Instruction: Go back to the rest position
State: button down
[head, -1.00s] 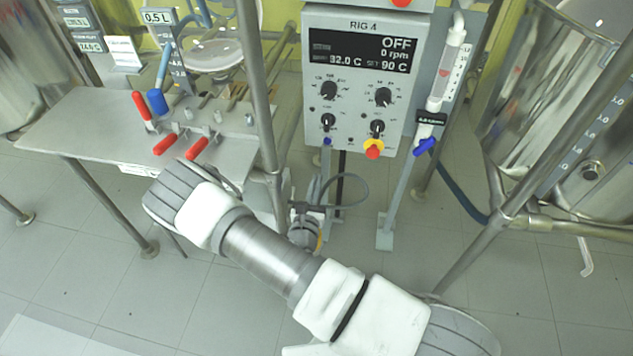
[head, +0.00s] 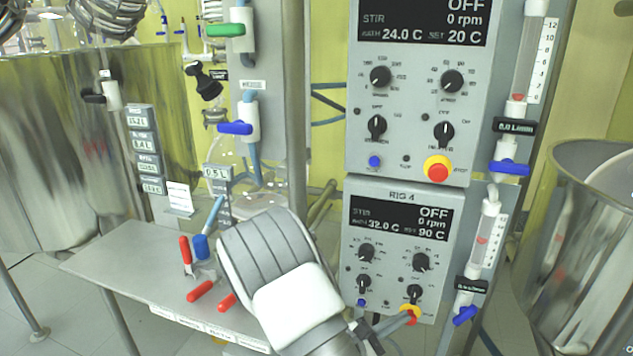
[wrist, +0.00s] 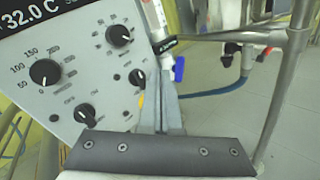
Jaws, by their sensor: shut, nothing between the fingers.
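My gripper (head: 406,319) shows in the head view at the lower centre, partly hidden behind my own arm. It is in front of the lower right corner of the RIG 4 control box (head: 433,198), close to its red and yellow stop button (head: 411,311). I cannot tell whether it touches the button. In the wrist view my gripper (wrist: 160,104) has its grey fingers together and empty, pointing at the right edge of the box. The RIG 4 display reads OFF, 0 rpm, 32.0 C and set 90 C.
A second control box (head: 418,95) stands above RIG 4. A steel bench (head: 120,265) with red-handled clamps (head: 200,291) is at the left, beside my arm. Flow meters with blue valves (head: 466,315) and a steel vessel (head: 585,255) are at the right.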

jog(key=s+d+r+m+g+y, duration=0.3)
jog(key=s+d+r+m+g, duration=0.3)
jog(key=s+r+m+g, duration=0.3)
jog(key=s+a+r+m+y, duration=0.3)
jog(key=s+r+m+y, duration=0.3)
jog(key=s, duration=0.3)
jog(key=s+a+r+m+t+y, duration=0.5)
jog(key=a+r+y, duration=0.1)
notch_tip(320, 180, up, 14)
jog(key=p, duration=1.4)
jog(key=shift+w+a+r, duration=0.2)
jog(key=shift+a+r, duration=0.05)
jog(key=shift+a, duration=0.05)
